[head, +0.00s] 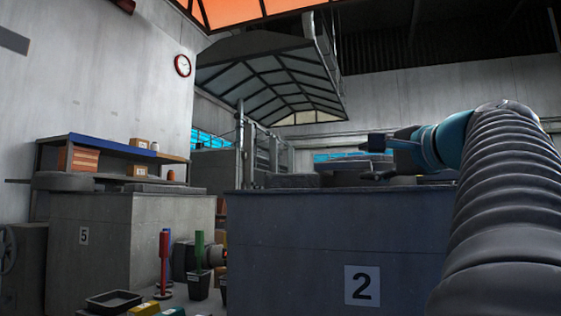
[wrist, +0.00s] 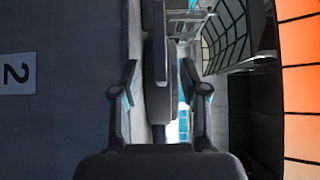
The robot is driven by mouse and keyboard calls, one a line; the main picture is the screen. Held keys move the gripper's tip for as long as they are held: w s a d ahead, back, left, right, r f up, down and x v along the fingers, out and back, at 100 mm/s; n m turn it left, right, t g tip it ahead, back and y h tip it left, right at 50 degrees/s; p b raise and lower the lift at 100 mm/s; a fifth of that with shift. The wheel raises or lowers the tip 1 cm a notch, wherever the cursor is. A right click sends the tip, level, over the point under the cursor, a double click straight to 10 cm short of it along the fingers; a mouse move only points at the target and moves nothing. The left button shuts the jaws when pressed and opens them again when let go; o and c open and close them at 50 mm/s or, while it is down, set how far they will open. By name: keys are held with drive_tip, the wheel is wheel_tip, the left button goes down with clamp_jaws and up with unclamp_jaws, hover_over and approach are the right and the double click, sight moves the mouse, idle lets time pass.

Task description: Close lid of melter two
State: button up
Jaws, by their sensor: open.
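Melter two (head: 290,235) is the large grey block with a "2" plate in the middle of the head view. Its front wall (wrist: 60,120) fills the left of the turned wrist view. Flat round dark pieces lie above its top. The lid (head: 342,159) seems to be the upper one, level and seen edge-on. I cannot tell whether it covers the opening. My gripper (head: 369,156) is open at their right side, pointing left. In the wrist view, its fingers (wrist: 159,80) stand on either side of the dark edge-on slabs. Contact cannot be made out.
Melter five (head: 130,235) stands to the left, with a shelf (head: 110,146) behind it. Coloured upright tools and a black tray (head: 114,300) stand on the floor at front left. A canopy hood (head: 270,70) hangs above the back. The space above melter two is open.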

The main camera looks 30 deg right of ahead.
drive_tip(key=shift+s, duration=1)
